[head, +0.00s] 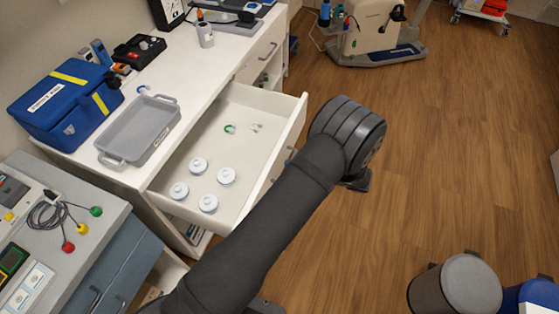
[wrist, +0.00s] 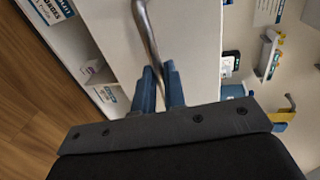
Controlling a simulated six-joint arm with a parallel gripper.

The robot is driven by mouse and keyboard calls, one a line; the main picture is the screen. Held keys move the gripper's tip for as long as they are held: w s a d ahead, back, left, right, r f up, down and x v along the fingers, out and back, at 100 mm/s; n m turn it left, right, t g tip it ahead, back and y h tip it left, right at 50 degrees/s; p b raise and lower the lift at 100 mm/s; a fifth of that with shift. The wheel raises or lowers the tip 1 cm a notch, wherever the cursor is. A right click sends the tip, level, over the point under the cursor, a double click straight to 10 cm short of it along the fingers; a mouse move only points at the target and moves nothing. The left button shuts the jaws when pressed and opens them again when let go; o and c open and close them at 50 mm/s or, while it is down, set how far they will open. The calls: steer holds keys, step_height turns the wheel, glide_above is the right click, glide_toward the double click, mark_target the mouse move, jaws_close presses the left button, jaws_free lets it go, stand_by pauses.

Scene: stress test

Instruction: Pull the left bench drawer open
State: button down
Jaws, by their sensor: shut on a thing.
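The left bench drawer (head: 285,135) is pulled well out from the white bench in the head view. Its inside shows several white round pots, a small green ring and a small clear item. In the wrist view, the blue fingertips of my gripper (wrist: 159,67) are shut on the curved metal drawer handle (wrist: 146,28), in front of the white drawer front (wrist: 190,35). In the head view, my dark arm crosses the front of the drawer and hides part of it. The fingertips are hidden there.
On the bench top (head: 180,85) are a grey tray (head: 140,130), a blue bag (head: 65,103) and small devices. A grey cabinet (head: 105,255) stands at lower left. Round bins (head: 470,283) stand at lower right.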

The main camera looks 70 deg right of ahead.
steer(key=shift+v, duration=0.8)
steer(key=shift+f, duration=0.15)
steer(key=c, duration=1.5)
jaws_free()
steer(key=v, duration=1.7)
steer(key=shift+s, duration=0.2)
steer(key=x, duration=1.7)
steer(key=shift+w, duration=0.3)
steer(key=shift+s, duration=0.1)
